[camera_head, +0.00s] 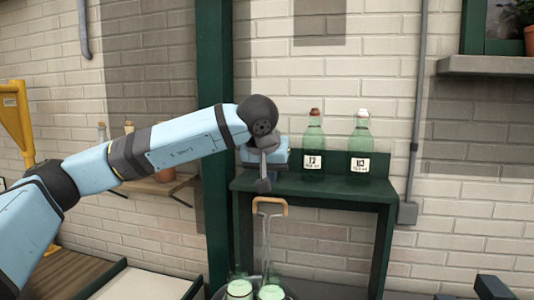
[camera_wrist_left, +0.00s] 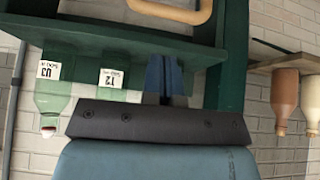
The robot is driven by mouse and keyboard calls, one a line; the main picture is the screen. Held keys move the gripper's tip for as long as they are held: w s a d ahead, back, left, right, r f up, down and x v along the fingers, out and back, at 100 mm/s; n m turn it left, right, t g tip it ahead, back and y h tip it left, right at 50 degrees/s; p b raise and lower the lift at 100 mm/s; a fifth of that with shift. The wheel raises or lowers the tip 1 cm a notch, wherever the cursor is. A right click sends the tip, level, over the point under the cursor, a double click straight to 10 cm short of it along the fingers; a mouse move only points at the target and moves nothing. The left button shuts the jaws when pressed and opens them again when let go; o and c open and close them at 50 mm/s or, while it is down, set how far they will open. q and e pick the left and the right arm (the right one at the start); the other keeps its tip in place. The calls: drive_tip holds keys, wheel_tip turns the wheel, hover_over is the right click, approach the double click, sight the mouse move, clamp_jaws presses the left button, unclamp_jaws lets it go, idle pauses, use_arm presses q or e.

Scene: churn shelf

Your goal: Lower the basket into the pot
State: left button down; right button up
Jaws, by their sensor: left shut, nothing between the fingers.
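The basket's tan handle (camera_head: 270,203) stands upright on thin metal rods in front of the green shelf, and it shows at the top edge of the left wrist view (camera_wrist_left: 178,12). The rods run down to two pale-green-topped bottles (camera_head: 240,288) at the bottom edge. A rim of the pot (camera_head: 289,294) shows beside them; the rest of the pot and the basket's lower part are cut off. My left gripper (camera_head: 263,186) is shut and empty, pointing down just above the handle, apparently apart from it. A dark shape at the lower right may be my right gripper; I cannot tell.
The green shelf (camera_head: 320,189) carries two labelled bottles, one with a brown stopper (camera_head: 314,135) and one with a white one (camera_head: 360,140). A green post (camera_head: 215,230) stands left of it. A wooden bench (camera_head: 75,270) lies at lower left.

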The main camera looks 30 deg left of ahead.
sight(268, 216)
use_arm(q)
drive_tip(key=shift+s+d+f, duration=0.1)
drive_tip(key=shift+s+f, duration=0.15)
drive_tip(key=shift+f, duration=0.55)
drive_tip(key=shift+s+f, duration=0.2)
drive_tip(key=shift+f, duration=0.6)
use_arm(e)
drive_tip(key=shift+w+r, duration=0.1)
drive_tip(key=shift+r, duration=0.4)
use_arm(q)
wheel_tip(268, 216, down, 8)
drive_tip(key=b, duration=0.5)
drive_tip(key=shift+s+d+r, duration=0.1)
drive_tip(key=shift+s+r, duration=0.05)
drive_tip(key=shift+r, duration=0.1)
wheel_tip(268, 216, down, 5)
drive_tip(key=b, duration=0.3)
drive_tip(key=shift+r, duration=0.2)
drive_tip(key=shift+f, duration=0.2)
use_arm(e)
drive_tip(key=shift+m, duration=0.4)
drive_tip(key=shift+w+a+f, duration=0.15)
drive_tip(key=shift+f, duration=0.8)
drive_tip(key=shift+w+a+f, duration=0.15)
drive_tip(key=shift+f, duration=0.8)
drive_tip(key=shift+w+a+f, duration=0.15)
drive_tip(key=shift+f, duration=0.8)
